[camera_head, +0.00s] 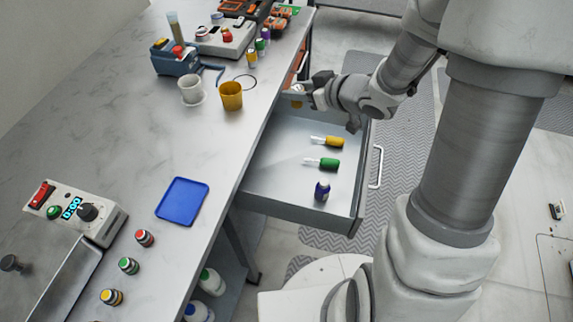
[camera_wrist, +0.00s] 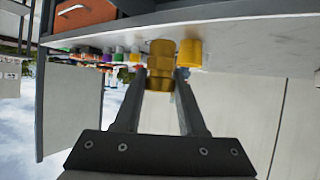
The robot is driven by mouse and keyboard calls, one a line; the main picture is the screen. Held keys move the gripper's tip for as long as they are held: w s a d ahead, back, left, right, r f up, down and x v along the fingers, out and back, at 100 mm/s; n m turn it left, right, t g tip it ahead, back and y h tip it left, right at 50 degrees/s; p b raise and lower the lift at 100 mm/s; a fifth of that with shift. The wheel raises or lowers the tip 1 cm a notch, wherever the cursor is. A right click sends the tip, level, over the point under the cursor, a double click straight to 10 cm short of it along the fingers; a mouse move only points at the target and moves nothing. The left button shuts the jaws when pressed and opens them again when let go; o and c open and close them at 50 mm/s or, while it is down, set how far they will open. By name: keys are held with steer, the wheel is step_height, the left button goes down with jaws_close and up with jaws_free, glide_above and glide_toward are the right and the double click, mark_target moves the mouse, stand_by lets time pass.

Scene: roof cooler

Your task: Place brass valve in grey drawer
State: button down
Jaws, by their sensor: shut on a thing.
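The brass valve (camera_wrist: 160,62) is between the fingertips of my gripper (camera_wrist: 157,82) in the wrist view. My gripper (camera_head: 300,94) is shut on it. In the head view only a small brass-coloured bit of the valve (camera_head: 296,104) shows below the fingers. The grey drawer (camera_head: 290,207) is pulled out from under the worktop. My gripper and the valve are over the far end of the drawer, near the worktop edge; their exact height above it is unclear.
In the drawer lie a yellow-handled screwdriver (camera_head: 333,141), a green-handled screwdriver (camera_head: 328,164) and a dark purple bottle (camera_head: 322,191). Its near-left floor is bare. On the worktop (camera_head: 120,130) stand a yellow cup (camera_head: 231,97), a white cup (camera_head: 191,90) and a blue tray (camera_head: 182,200).

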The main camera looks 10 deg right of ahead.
steer(key=s+a+f+n+g+y+b, duration=0.3)
steer(key=a+f+n+b, duration=0.1)
steer(key=f, duration=0.4)
steer(key=b, duration=0.5)
glide_above(272, 166)
steer(key=s+d, duration=0.2)
steer(key=d, duration=0.1)
step_height(272, 166, down, 12)
steer(key=shift+d+f, duration=0.1)
steer(key=shift+f, duration=0.15)
steer(key=w+a+b, duration=0.1)
steer(key=a, duration=0.1)
steer(key=w+a, duration=0.1)
steer(key=shift+w+a+f+b, duration=0.1)
steer(key=shift+w+a+b, duration=0.05)
steer(key=shift+a+b, duration=0.2)
steer(key=shift+d+f+b, duration=0.2)
steer(key=shift+f+b, duration=0.15)
steer(key=shift+f, duration=0.2)
steer(key=shift+r, duration=0.1)
steer(key=shift+c, duration=2.4)
jaws_free()
steer(key=shift+f, duration=0.2)
